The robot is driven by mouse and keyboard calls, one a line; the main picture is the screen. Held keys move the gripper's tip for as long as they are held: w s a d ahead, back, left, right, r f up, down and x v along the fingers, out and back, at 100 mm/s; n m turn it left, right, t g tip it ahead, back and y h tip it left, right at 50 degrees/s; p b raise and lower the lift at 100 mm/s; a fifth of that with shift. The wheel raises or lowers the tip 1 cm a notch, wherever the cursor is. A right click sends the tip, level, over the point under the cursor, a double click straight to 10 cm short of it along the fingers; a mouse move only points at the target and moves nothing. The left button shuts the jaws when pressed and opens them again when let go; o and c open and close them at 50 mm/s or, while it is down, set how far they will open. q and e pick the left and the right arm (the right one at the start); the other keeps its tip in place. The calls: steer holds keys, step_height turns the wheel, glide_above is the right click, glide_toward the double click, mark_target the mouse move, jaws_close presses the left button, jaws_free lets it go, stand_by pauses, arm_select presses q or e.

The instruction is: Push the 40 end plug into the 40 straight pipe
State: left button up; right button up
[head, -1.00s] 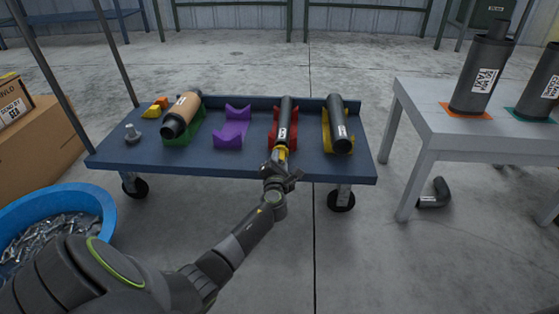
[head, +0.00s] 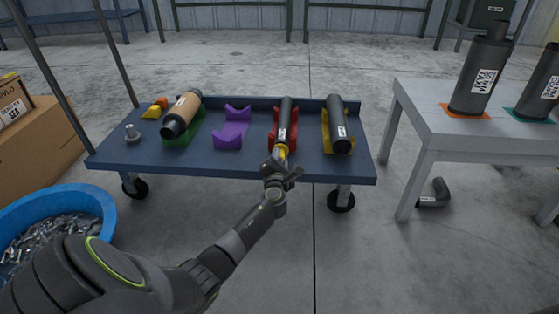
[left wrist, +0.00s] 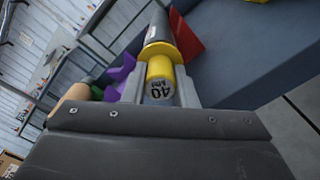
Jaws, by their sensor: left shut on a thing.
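The 40 straight pipe (head: 286,119) is a slim dark tube with a white label, lying in a red cradle (head: 275,135) on the blue cart. The 40 end plug (left wrist: 160,75) is yellow, with a wider flange and "40" printed on its end face. It also shows at the pipe's near end in the head view (head: 281,152). My left gripper (head: 279,164) is shut on the plug from the near side. In the left wrist view the plug is in line with the pipe (left wrist: 158,27) and its flange meets the pipe's end. How deep it sits is hidden. My right gripper is out of view.
The blue cart (head: 120,158) also bears a thicker dark pipe (head: 335,120) in a yellow cradle, an empty purple cradle (head: 231,130) and a tan-and-black muffler (head: 184,112) in a green cradle. A grey table (head: 450,122) with mufflers stands right. A blue tub (head: 95,205) stands at left.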

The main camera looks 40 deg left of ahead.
arm_select(q)
steer(key=shift+x, duration=0.85)
steer(key=o, duration=1.1)
steer(key=shift+c, duration=0.2)
